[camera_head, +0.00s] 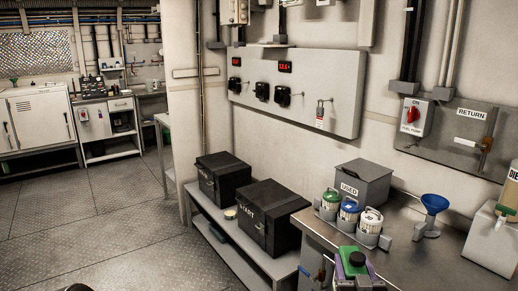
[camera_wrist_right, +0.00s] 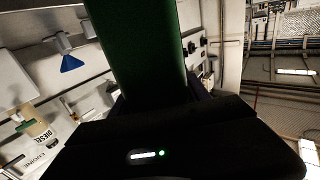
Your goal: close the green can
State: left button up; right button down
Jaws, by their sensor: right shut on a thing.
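My right gripper (camera_head: 356,268) is low in the head view, in front of the workbench, shut on a dark green piece (camera_head: 348,258). In the right wrist view that green piece (camera_wrist_right: 138,45) rises from the dark jaws and fills the top middle. I cannot tell whether it is a lid or another part of a can. A can with a green band (camera_head: 330,205) stands in a grey holder on the bench, left of a blue-banded can (camera_head: 349,211) and a whitish can (camera_head: 370,221). My left gripper does not show.
A grey USED box (camera_head: 362,183) stands behind the cans. A blue funnel (camera_head: 434,205) and a DIESEL container (camera_head: 508,195) are to the right. Black cases (camera_head: 270,215) sit on a lower bench at left. The bench top (camera_head: 420,262) is bare in front.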

aim_at(334, 284)
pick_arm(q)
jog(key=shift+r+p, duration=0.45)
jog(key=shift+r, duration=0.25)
pick_arm(e)
jog(key=shift+n+y, duration=0.5)
jog(key=shift+y, duration=0.3)
jog(key=a+f, duration=0.1)
jog(key=f, duration=0.1)
jog(key=a+f, duration=0.3)
jog(key=shift+s+f, duration=0.35)
jog(key=shift+s, duration=0.05)
jog(key=s+a+f+n+g+y, duration=0.2)
jog(key=s+a+f+n+y, duration=0.1)
jog(key=a, duration=0.4)
jog(key=s+a+f+n+g+y, duration=0.2)
jog(key=s+a+f+n+y, duration=0.2)
jog(key=s+a+y, duration=0.3)
jog(key=shift+s+a+n+y, duration=0.3)
jog(key=shift+a+n+y, duration=0.2)
jog(key=shift+a+y, duration=0.3)
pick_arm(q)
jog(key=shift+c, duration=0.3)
